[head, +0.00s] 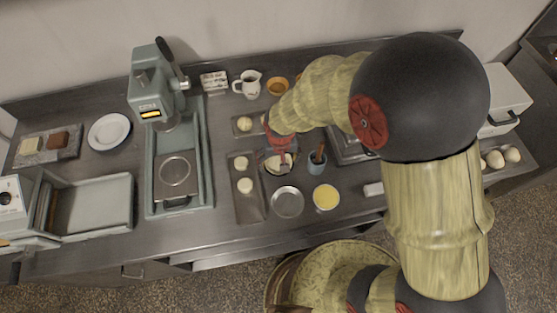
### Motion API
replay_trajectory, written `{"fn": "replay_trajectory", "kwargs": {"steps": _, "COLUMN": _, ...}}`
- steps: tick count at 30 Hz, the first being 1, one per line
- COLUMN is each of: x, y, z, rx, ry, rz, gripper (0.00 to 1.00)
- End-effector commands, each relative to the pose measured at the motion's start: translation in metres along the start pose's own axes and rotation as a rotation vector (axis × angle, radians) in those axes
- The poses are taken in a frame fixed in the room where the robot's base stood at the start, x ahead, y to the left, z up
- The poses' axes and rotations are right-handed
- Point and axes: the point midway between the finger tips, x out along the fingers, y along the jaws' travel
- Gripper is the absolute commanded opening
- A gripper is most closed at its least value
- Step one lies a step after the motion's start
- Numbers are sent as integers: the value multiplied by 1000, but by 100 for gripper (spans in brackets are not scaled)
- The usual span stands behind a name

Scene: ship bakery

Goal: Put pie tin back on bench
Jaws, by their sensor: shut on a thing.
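My gripper (282,160) reaches down over the middle of the bench (230,228), its jaws shut on the rim of a small round pie tin (270,167) with pale contents. The arm and jaws cover part of this tin. I cannot tell from this view whether it touches the bench or hangs just above it. An empty round metal tin (287,202) lies in front of it, near the bench's front edge. A tin with a yellow filling (326,197) lies to the right of the empty one.
A tray with pale dough pieces (248,211) lies just left of the tins. A grey cup with a brown handle (317,159) stands close on the right. A green press (150,90) stands further left. A white jug (250,84) stands behind.

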Motion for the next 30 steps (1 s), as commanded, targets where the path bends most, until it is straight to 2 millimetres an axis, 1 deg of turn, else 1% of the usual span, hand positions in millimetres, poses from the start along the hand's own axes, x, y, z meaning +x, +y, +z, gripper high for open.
{"fn": "replay_trajectory", "kwargs": {"steps": 2, "x": 4, "y": 0, "z": 1, "rx": 0, "ry": 0, "rz": 0, "gripper": 50}}
{"fn": "replay_trajectory", "kwargs": {"steps": 3, "x": 3, "y": 0, "z": 1, "rx": 0, "ry": -1, "rz": 0, "gripper": 77}}
{"fn": "replay_trajectory", "kwargs": {"steps": 11, "x": 2, "y": 0, "z": 0, "rx": 0, "ry": -1, "rz": 0, "gripper": 92}}
{"fn": "replay_trajectory", "kwargs": {"steps": 12, "x": 2, "y": 0, "z": 0, "rx": 0, "ry": -1, "rz": 0, "gripper": 93}}
{"fn": "replay_trajectory", "kwargs": {"steps": 23, "x": -1, "y": 0, "z": 0, "rx": 0, "ry": 0, "rz": 0, "gripper": 93}}
{"fn": "replay_trajectory", "kwargs": {"steps": 26, "x": -10, "y": 0, "z": -1, "rx": 0, "ry": 3, "rz": -1, "gripper": 93}}
{"fn": "replay_trajectory", "kwargs": {"steps": 30, "x": -35, "y": 0, "z": -1, "rx": -1, "ry": 4, "rz": -1, "gripper": 93}}
